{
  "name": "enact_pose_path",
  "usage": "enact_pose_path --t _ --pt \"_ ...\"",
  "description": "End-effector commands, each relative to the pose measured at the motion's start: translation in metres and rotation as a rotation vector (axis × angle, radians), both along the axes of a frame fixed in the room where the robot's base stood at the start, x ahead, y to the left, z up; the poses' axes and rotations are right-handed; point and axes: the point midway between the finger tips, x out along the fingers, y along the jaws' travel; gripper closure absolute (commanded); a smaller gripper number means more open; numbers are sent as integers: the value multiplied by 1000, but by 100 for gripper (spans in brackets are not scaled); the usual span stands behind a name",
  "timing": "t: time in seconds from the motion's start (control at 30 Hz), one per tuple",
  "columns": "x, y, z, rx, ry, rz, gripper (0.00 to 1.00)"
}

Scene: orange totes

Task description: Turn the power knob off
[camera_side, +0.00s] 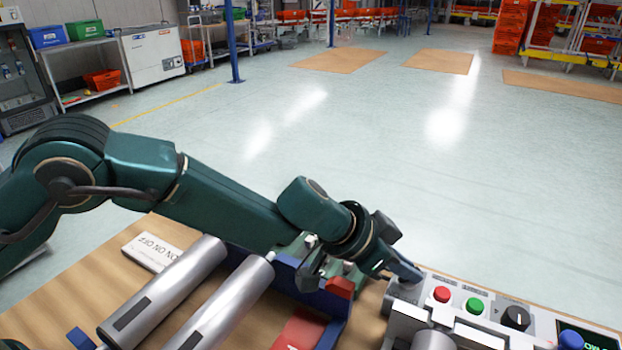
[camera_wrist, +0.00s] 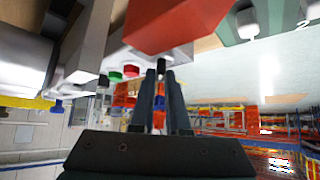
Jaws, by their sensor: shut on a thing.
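A grey control panel (camera_side: 462,305) stands at the lower right of the side view. It carries a red button (camera_side: 442,294), a green button (camera_side: 475,305) and a black dial (camera_side: 516,318). My gripper (camera_side: 412,275) is at the panel's left end, beyond the red button. In the wrist view my gripper (camera_wrist: 161,74) has its two fingers close together, shut on a small dark knob (camera_wrist: 161,64), apparently the power knob. In the side view the fingers hide this knob, so its setting cannot be read. The red (camera_wrist: 131,70) and green (camera_wrist: 115,75) buttons show left of the fingertips.
A blue knob (camera_side: 571,340) sits beside a screen at the panel's right. A red block (camera_side: 340,287) is close left of my gripper and looms large in the wrist view (camera_wrist: 175,25). Two silver cylinders (camera_side: 232,300) and an ON/OFF plate (camera_side: 152,251) lie further left.

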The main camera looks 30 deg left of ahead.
Motion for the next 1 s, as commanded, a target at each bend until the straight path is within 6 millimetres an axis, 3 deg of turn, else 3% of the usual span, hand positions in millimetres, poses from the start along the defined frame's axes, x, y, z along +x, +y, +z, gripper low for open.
enact_pose_path --t 0.37,1.0 --pt "-2 -1 -1 4 2 91 100" --pt "-2 -7 2 -7 -9 516 100"
